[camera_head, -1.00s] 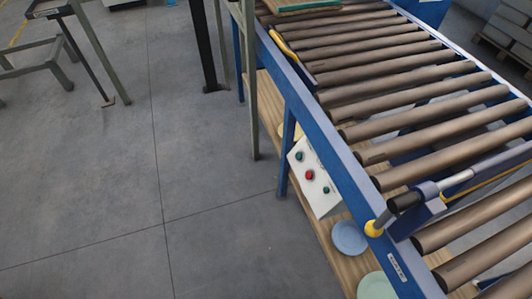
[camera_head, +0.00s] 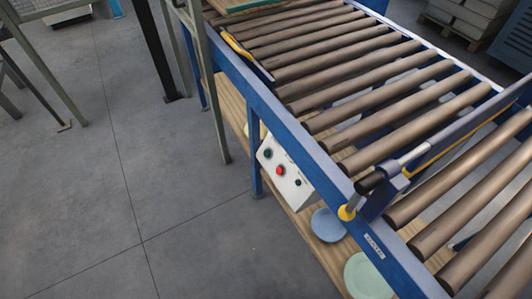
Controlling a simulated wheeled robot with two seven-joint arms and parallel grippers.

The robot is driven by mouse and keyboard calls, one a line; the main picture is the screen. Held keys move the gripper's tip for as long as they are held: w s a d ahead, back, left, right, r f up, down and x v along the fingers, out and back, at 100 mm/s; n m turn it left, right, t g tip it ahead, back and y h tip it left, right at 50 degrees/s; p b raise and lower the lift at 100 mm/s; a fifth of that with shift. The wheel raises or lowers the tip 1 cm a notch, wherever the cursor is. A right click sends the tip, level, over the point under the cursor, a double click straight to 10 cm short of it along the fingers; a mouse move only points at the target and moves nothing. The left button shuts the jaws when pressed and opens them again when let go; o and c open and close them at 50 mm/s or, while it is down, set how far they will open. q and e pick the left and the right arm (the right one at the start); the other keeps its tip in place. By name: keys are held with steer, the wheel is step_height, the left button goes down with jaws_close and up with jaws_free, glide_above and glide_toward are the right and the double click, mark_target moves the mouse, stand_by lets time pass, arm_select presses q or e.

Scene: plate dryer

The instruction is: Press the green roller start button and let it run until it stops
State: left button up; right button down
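A white control box (camera_head: 292,193) hangs under the near blue rail of the roller conveyor (camera_head: 262,93). Its face has a dark green button (camera_head: 268,154) at the upper left, a red button (camera_head: 280,171) in the middle and a small dark green button (camera_head: 298,183) at the lower right. I cannot read any labels, so I cannot tell which green one is the roller start. Nothing touches the buttons. Whether the brown rollers (camera_head: 375,88) turn cannot be told. Neither of my grippers is in view.
A wooden shelf (camera_head: 323,262) under the conveyor holds a blue plate (camera_head: 327,225) and a pale green plate (camera_head: 367,278). Green-grey legs (camera_head: 207,90) stand at upper left. The grey floor (camera_head: 150,190) left is clear.

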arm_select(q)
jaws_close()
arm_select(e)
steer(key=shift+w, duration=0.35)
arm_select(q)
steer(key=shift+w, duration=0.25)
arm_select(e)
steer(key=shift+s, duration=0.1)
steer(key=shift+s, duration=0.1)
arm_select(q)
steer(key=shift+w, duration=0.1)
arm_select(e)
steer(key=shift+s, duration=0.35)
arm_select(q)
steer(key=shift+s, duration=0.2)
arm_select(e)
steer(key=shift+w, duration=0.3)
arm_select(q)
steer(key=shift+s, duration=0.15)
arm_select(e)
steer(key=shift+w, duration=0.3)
